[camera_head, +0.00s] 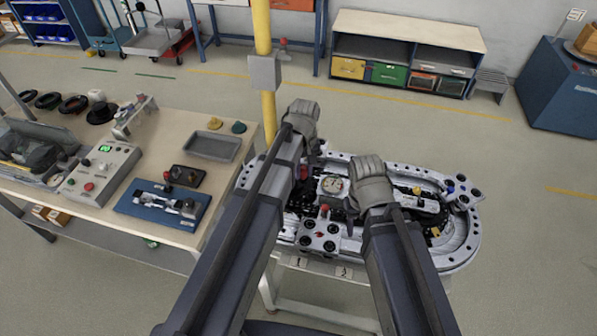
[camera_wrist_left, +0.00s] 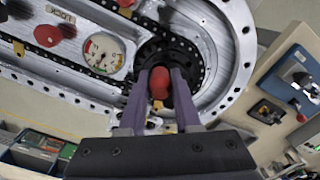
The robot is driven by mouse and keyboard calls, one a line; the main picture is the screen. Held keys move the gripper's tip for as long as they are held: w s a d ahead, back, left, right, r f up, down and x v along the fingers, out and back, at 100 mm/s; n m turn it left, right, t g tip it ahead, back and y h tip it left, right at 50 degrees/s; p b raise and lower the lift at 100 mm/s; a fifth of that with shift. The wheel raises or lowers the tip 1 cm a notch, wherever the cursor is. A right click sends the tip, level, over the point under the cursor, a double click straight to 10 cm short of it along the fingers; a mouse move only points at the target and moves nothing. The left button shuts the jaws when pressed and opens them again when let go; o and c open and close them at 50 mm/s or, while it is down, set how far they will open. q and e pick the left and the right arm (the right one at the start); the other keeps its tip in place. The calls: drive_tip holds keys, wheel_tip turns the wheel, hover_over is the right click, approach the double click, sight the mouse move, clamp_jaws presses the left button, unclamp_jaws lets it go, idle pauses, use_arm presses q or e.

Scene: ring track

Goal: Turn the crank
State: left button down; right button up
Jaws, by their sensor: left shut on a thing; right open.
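The ring track (camera_head: 463,245) is a silvery oval frame with a black chain. In the left wrist view, the crank's red handle (camera_wrist_left: 159,84) stands between my left gripper's two purple fingers, over a black toothed wheel (camera_wrist_left: 188,55) at the track's rounded end. My left gripper (camera_wrist_left: 160,74) is shut on this handle. In the head view my left gripper (camera_head: 304,160) is over the track's left end, and its wrist hides most of the crank. My right gripper (camera_head: 368,190) is open above the middle of the track, its fingers mostly hidden by its wrist.
A round gauge (camera_head: 332,185) and a block with a red knob (camera_head: 319,235) sit on the track. A yellow post (camera_head: 264,70) rises behind it. A workbench (camera_head: 75,215) with a control box (camera_head: 98,172) and a grey tray (camera_head: 212,147) stands at left.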

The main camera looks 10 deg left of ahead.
use_arm(q)
drive_tip(key=w+d+n, duration=0.1)
drive_tip(key=w+n, duration=0.5)
drive_tip(key=n, duration=0.6)
drive_tip(key=shift+d, duration=0.2)
idle(0.4)
drive_tip(key=c, duration=0.6)
unclamp_jaws()
drive_tip(key=shift+r, duration=0.1)
